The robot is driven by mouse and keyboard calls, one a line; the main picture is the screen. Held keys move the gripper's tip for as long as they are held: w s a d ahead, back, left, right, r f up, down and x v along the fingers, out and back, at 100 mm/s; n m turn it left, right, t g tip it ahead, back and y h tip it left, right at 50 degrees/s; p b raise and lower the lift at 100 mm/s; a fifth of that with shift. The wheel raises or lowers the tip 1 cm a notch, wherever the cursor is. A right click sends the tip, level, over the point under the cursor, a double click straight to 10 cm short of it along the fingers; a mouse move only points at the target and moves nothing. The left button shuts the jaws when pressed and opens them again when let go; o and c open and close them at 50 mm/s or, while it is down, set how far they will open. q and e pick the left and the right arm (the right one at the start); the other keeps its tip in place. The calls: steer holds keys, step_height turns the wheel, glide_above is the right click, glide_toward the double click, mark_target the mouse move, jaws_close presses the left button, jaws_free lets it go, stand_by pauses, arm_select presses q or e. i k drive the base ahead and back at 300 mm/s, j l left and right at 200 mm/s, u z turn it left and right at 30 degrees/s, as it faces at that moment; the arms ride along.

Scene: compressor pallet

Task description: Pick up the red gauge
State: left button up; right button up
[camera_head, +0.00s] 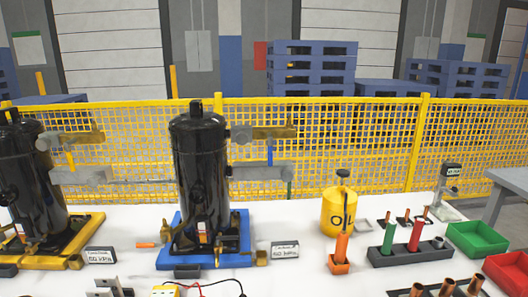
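A red upright cylinder (415,236), which looks like the red gauge, stands in a long dark block (410,255) at the right of the white table. A similar green cylinder (388,238) stands in the same block, just left of it. The lower ends of both are hidden in the block. I see neither of my grippers in the head view, and nothing is touching the red gauge.
A yellow oil can (339,211) and an orange-handled tool in a holder (341,252) stand left of the block. Green (477,239) and red (508,272) bins lie right. Copper tubes (446,288) stand in front. Black compressors (200,170) stand left. A yellow fence (350,145) is behind.

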mark_target(417, 230)
steer(key=z, duration=1.3)
steer(key=i+l+u, duration=0.1)
steer(key=l, duration=0.25)
steer(key=i+l+u, duration=0.1)
steer(key=i+l, duration=0.2)
steer(key=i+l+u, duration=0.1)
steer(key=l, duration=0.3)
steer(key=i+l+u, duration=0.1)
steer(key=i+l, duration=0.15)
steer(key=l, duration=0.15)
steer(key=i+l+u, duration=0.1)
steer(key=l, duration=0.25)
steer(key=i+l+u, duration=0.1)
steer(key=l, duration=0.3)
steer(key=i, duration=0.1)
